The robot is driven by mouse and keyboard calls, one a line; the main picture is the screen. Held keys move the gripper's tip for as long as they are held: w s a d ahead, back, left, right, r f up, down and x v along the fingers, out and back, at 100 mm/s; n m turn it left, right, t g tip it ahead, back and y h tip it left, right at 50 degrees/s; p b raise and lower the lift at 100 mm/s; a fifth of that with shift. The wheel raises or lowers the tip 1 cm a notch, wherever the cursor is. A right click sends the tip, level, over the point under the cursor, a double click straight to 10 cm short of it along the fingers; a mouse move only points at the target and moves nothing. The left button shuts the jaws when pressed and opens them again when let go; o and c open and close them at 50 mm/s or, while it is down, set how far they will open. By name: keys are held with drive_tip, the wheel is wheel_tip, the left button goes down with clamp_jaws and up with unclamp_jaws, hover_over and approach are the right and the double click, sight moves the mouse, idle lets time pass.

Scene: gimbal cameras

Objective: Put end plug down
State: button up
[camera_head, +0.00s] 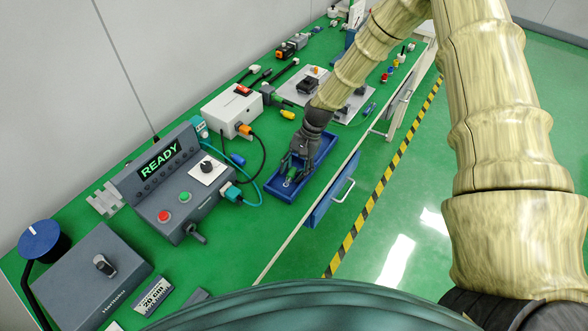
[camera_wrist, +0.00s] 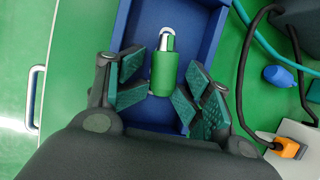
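The end plug, a green cylinder with a silver metal tip (camera_wrist: 165,70), shows between my fingers in the wrist view. It lies in or just above the blue tray (camera_wrist: 207,22); whether it touches the tray floor I cannot tell. In the head view the green plug (camera_head: 292,174) is small at the near end of the blue tray (camera_head: 281,192). My gripper (camera_wrist: 168,92) reaches down over it, and the gripper also shows in the head view (camera_head: 294,168). The fingers stand on either side of the plug with narrow gaps visible, so they look open.
Left of the tray are a control box (camera_head: 180,197) with a READY display and a white box (camera_head: 232,109) with cables. A blue connector (camera_wrist: 278,75) lies near the tray. An open blue drawer (camera_head: 327,197) juts from the table front. Tools and parts crowd the far table.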

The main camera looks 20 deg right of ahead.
drive_tip(key=shift+s+d+r, duration=0.1)
drive_tip(key=shift+d+r, duration=0.05)
drive_tip(key=shift+d, duration=0.25)
drive_tip(key=b+v, duration=0.3)
drive_tip(key=v, duration=0.9)
drive_tip(key=shift+w+r, duration=0.25)
drive_tip(key=shift+r, duration=0.15)
drive_tip(key=shift+a, duration=0.15)
idle(1.2)
